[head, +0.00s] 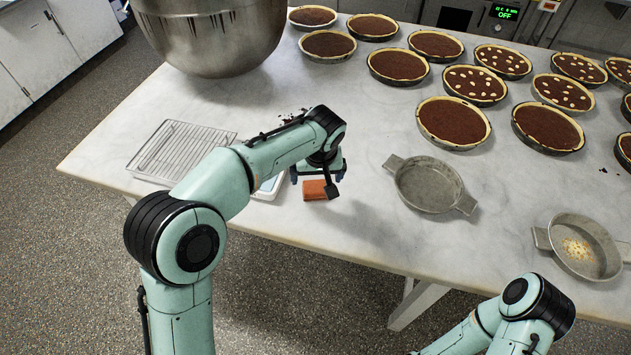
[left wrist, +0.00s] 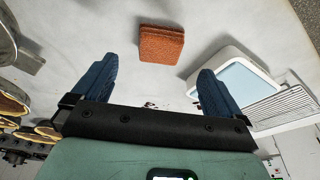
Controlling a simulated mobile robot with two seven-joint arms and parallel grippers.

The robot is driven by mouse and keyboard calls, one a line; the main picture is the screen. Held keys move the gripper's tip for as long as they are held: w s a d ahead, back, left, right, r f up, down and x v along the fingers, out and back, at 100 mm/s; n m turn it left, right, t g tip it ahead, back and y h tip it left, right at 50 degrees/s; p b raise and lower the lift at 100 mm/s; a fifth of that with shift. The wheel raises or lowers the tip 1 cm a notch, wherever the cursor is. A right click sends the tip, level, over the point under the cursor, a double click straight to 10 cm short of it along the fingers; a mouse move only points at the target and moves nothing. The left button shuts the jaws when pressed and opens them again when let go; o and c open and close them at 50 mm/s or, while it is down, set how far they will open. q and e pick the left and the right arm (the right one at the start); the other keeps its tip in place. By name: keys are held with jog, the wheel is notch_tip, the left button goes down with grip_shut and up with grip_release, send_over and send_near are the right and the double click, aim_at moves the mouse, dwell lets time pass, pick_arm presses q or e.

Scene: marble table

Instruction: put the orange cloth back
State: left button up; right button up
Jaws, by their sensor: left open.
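The orange cloth (head: 316,190) is a small folded block lying on the marble table near its front edge. In the left wrist view the cloth (left wrist: 161,44) lies beyond the fingertips, roughly centred between them. My left gripper (head: 318,175) is just above and behind the cloth. In the left wrist view its blue fingers (left wrist: 152,85) are spread apart with nothing between them. A white tray with a pale blue inside (left wrist: 238,78) is beside the cloth; in the head view the tray (head: 268,188) is partly hidden by my left arm. My right gripper is outside the head view.
A wire rack (head: 182,150) lies left of the tray, below a large metal bowl (head: 215,35). Several chocolate tarts (head: 454,122) fill the back right. Bare marble (head: 350,235) lies along the front.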

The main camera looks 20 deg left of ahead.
pick_arm(q)
jog(key=v, duration=0.5)
jog(key=shift+f, duration=0.15)
dwell(0.3)
